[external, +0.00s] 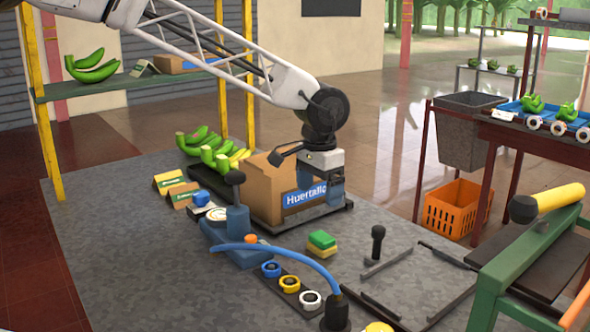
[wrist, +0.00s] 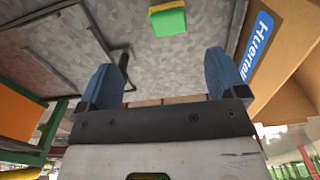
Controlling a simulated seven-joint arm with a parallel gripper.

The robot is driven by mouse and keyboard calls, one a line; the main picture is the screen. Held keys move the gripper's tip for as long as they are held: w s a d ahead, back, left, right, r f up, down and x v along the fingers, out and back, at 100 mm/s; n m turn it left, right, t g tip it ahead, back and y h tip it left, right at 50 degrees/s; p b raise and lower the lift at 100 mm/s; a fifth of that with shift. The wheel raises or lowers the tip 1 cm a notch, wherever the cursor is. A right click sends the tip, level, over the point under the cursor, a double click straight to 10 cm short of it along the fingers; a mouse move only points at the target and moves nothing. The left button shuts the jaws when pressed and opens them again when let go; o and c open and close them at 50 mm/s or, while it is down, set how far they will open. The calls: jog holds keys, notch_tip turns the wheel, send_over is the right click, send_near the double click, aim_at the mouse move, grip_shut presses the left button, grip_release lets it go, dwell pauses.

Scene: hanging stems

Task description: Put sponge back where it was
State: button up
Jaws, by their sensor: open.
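The sponge (external: 322,242), green on top and yellow below, lies flat on the grey table in front of the cardboard box. It also shows at the top of the wrist view (wrist: 168,20), beyond the fingertips and apart from them. My gripper (external: 325,202) points down beside the box's printed side, above and a little behind the sponge in the external view. Its two blue fingers (wrist: 163,65) are wide apart with nothing between them.
The cardboard box (external: 262,190) stands on a dark tray close to my gripper. A black-handled tool (external: 377,244) stands right of the sponge. A blue hose (external: 290,257) and tape rolls (external: 289,284) are in front. Grey table (external: 120,245) is bare at left.

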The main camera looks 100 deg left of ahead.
jog(key=s+d+r+m, duration=0.1)
jog(key=s+d+r, duration=0.4)
jog(key=s+d, duration=0.3)
jog(key=s+d+r+m+t, duration=0.15)
jog(key=s+d+r, duration=0.4)
jog(key=d, duration=0.55)
jog(key=s+d+r+m, duration=0.2)
jog(key=s+d+r, duration=0.3)
jog(key=s+d, duration=0.3)
jog(key=s+d+f+m, duration=0.1)
jog(key=s+d, duration=0.4)
jog(key=s, duration=0.5)
jog(key=s+d+f+m, duration=0.2)
jog(key=s+d, duration=0.4)
jog(key=s, duration=0.4)
jog(key=s+d+f+m+t, duration=0.1)
jog(key=s+d+f, duration=0.1)
jog(key=s+d, duration=0.4)
jog(key=s, duration=0.4)
jog(key=shift+s, duration=0.25)
